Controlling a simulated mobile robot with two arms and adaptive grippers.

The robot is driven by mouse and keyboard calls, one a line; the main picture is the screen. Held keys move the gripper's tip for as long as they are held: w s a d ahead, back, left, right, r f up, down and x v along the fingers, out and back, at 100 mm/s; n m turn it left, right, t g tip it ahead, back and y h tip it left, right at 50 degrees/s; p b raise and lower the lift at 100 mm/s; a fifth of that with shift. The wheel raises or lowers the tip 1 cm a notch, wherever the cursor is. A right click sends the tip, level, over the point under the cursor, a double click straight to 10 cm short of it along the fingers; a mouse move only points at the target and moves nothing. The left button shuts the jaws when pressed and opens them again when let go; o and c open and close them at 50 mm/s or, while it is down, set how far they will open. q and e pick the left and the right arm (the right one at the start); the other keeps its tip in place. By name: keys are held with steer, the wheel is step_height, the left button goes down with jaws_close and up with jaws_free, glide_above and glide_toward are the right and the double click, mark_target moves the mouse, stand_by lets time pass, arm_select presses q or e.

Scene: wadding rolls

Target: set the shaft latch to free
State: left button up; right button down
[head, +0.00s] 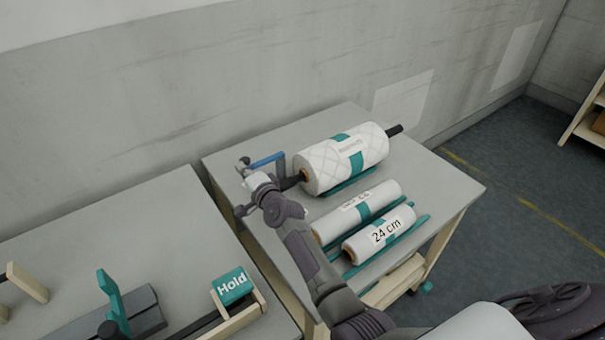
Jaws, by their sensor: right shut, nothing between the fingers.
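A teal block marked "Hold" (232,285) sits on a light wooden mount on the left table; I cannot tell whether it is the shaft latch. A blue bar-shaped handle (267,160) lies by the near-left end of the dark shaft (394,130), which runs through the large white quilted roll (342,158). My right gripper (246,168) is at the left end of this handle, shut and empty; whether it touches the handle is unclear. My right arm hides part of the table there. My left gripper is not in view.
Two smaller white rolls with teal bands, one marked "24 cm" (379,236), lie in front of the large roll. A teal upright lever (112,298) stands on the left table (110,235). A grey wall runs behind. The right table's far-right corner is clear.

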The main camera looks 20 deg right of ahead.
steer(key=v, duration=1.2)
